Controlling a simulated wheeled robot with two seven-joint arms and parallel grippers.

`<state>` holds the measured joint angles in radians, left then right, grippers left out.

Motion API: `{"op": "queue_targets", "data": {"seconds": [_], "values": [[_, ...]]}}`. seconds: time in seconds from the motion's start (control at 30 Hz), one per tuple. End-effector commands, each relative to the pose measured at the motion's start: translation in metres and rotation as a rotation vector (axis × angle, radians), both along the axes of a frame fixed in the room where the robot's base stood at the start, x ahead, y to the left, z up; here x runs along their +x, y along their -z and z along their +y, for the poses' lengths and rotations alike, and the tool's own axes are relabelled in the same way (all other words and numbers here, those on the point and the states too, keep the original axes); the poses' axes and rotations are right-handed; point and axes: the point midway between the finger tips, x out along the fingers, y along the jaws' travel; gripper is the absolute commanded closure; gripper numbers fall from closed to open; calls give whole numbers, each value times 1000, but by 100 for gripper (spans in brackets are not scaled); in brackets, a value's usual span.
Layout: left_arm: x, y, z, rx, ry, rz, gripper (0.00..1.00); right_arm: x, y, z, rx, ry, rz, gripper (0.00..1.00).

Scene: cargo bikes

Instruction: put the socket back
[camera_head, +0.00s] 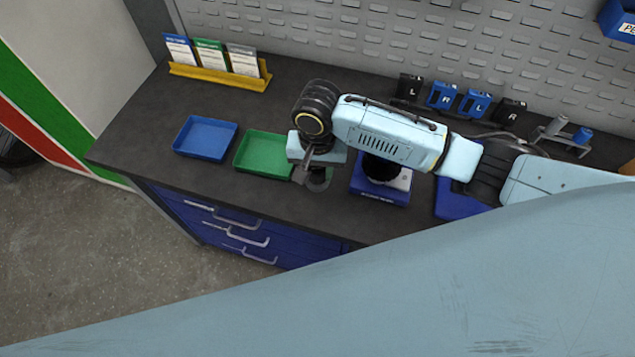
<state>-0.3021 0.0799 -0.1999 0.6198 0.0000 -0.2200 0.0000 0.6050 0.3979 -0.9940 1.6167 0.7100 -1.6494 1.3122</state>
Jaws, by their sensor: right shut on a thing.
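My right gripper (304,170) points down over the bench, at the right edge of the green tray. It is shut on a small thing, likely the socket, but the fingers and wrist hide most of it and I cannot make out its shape. A round dark-grey piece (319,183) shows just below and right of the fingers; I cannot tell whether they touch. A small grey rack (562,143) at the back right carries a grey cylinder (557,124) and a blue one (582,135). My left gripper is not in view.
A blue tray (205,138) and the green tray (262,152) look empty. A blue box (381,190) with a dark round top stands right of the gripper, partly under my arm. Black and blue blocks (443,95) line the back. A yellow card holder (222,77) stands back left.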

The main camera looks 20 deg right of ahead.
Motion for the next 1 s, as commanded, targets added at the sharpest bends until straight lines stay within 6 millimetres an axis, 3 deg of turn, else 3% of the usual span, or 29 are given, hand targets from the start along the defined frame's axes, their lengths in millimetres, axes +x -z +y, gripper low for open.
{"op": "queue_targets", "data": {"seconds": [0.43,0.87,0.9,1.0], "values": [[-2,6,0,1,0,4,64,0,54,-1,-1,-1,-1,100],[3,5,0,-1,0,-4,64,0,60,0,1,-2,0,100],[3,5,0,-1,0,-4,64,0,60,0,0,-2,0,61],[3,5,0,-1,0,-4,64,0,60,0,0,-2,0,48]]}}
